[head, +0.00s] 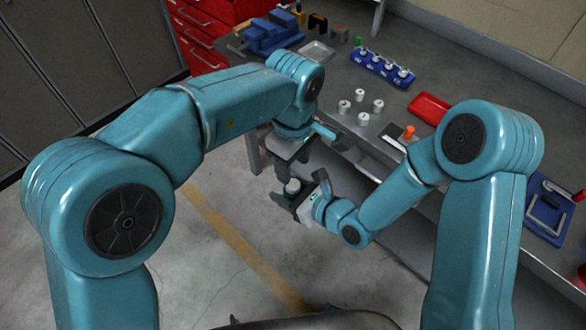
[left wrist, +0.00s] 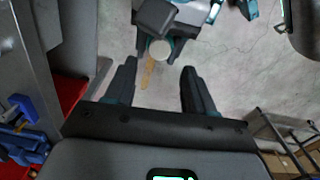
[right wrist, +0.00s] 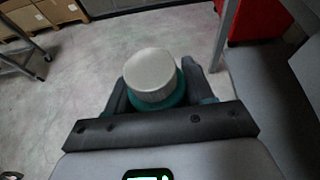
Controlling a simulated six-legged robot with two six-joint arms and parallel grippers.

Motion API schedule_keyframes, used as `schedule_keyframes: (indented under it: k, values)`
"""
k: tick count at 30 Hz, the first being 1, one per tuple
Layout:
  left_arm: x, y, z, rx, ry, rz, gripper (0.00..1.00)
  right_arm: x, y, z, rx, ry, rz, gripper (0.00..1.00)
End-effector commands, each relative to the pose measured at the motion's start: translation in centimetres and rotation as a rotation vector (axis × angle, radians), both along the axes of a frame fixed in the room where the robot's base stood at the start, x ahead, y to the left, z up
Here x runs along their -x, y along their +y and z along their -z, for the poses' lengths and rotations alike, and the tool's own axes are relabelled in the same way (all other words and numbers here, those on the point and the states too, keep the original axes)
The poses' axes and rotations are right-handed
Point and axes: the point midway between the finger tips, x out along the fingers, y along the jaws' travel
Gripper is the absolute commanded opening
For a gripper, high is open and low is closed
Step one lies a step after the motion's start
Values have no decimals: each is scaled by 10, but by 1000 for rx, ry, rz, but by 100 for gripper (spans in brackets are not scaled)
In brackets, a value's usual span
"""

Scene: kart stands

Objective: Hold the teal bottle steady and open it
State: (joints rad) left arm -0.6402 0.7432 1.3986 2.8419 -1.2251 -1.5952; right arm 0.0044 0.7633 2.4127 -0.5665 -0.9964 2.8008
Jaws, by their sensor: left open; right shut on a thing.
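The teal bottle (right wrist: 172,98) has a pale grey-white cap (right wrist: 150,74) and stands between the fingers of my right gripper (right wrist: 158,80), which is shut on its body. In the head view the right gripper (head: 297,193) holds it off the bench's near side, and the cap (head: 292,186) shows on top. My left gripper (head: 290,158) points down above the cap, open and empty. In the left wrist view the cap (left wrist: 160,49) appears beyond the open fingertips of the left gripper (left wrist: 158,68), apart from them. The bottle's lower body is mostly hidden by the right gripper.
The grey bench (head: 335,85) runs along the right. It holds several white cylinders (head: 363,119), a blue rack (head: 382,68), a red tray (head: 429,108) and a blue vise (head: 270,36). A red drawer cabinet (head: 200,32) stands behind. The floor below the grippers is clear.

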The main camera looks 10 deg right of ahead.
Motion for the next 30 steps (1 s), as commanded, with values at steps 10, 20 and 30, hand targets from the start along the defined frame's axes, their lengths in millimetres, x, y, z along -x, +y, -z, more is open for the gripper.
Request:
schedule_keyframes:
  k: [10, 20, 30]
  values:
    - [1, 1, 18, -3, 4, 114, 54, 0, 0, 0, -1, -1, 0, 0]
    - [0, 0, 62, -1, 1, 111, 54, 0, 0, 0, -1, -1, 0, 0]
    - [0, 0, 67, -1, 1, 111, 54, 0, 0, 0, -1, -1, 0, 0]
